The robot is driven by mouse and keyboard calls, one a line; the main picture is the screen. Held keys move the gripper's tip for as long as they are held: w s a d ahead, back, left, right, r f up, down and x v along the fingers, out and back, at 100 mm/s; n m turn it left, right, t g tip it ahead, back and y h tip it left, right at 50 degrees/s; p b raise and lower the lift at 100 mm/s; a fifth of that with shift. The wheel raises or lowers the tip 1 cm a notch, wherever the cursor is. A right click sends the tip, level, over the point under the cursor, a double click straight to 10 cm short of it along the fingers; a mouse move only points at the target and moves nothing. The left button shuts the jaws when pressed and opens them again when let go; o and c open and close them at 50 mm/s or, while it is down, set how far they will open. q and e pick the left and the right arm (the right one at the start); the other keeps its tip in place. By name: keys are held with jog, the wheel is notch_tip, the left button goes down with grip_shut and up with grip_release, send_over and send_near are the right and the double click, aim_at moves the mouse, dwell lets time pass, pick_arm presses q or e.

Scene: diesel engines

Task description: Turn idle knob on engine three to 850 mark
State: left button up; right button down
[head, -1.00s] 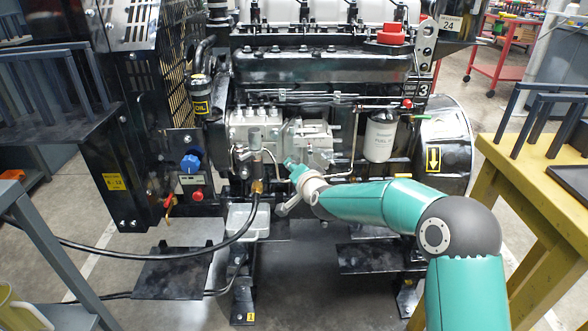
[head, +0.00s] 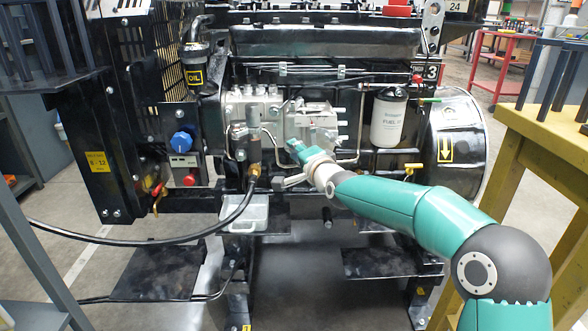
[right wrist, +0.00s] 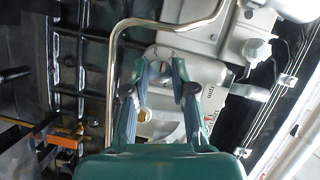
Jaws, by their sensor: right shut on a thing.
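Engine three (head: 325,60) stands ahead, with a "3" plate (head: 431,73) at its upper right. My right gripper (head: 294,146) reaches in from the right to the lower front of the grey pump housing (head: 310,122). In the right wrist view, its two fingers (right wrist: 164,68) are closed on the idle knob (right wrist: 163,69), a small grey part at the round face of the housing. The fingers hide most of the knob. Its scale and 850 mark are too small to read. My left gripper is not in view.
A blue knob (head: 181,141) and a red button (head: 190,178) sit on a panel at the left. A bent metal pipe (right wrist: 112,60) runs close beside my fingers. A white fuel filter (head: 389,120) hangs right of the pump. A yellow bench (head: 540,125) stands at the right.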

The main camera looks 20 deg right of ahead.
jog(key=m+t, duration=0.1)
jog(key=m, duration=0.2)
jog(key=f+m+t, duration=0.1)
jog(key=m, duration=0.1)
jog(key=shift+d+m, duration=0.15)
jog(key=shift+m, duration=0.25)
dwell(0.3)
jog(key=c, duration=1)
grip_release()
jog(key=shift+o, duration=0.2)
jog(key=shift+r, duration=0.1)
jog(key=s+d+f, duration=0.1)
jog(key=s, duration=1)
jog(key=shift+s+f, duration=0.25)
jog(key=shift+s, duration=0.15)
